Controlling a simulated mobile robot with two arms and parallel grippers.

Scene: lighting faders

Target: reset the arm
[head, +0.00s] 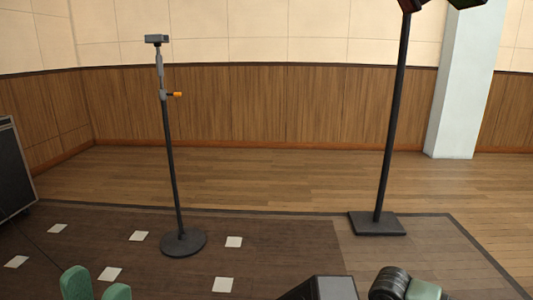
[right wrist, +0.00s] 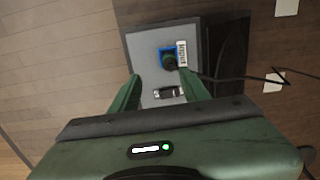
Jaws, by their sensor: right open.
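My left gripper (head: 97,289) shows at the bottom left of the head view as two green fingertips with a gap between them and nothing visible in it. My right gripper (right wrist: 160,76) is open in the right wrist view, its two green fingers spread over a grey panel (right wrist: 142,42). On the panel, between and beyond the fingertips, is a blue socket (right wrist: 168,53) with a dark round plug or knob (right wrist: 170,63). The right fingertip is close to it; I cannot tell whether they touch. A small dark fitting (right wrist: 168,92) sits nearer the palm.
A black cable (right wrist: 235,80) runs right from the panel. In the head view a thin stand (head: 172,150) with an orange knob is left of centre, and a taller stand (head: 393,120) is at right. A black cabinet (head: 12,165) stands far left. White squares (head: 234,242) mark the dark mat.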

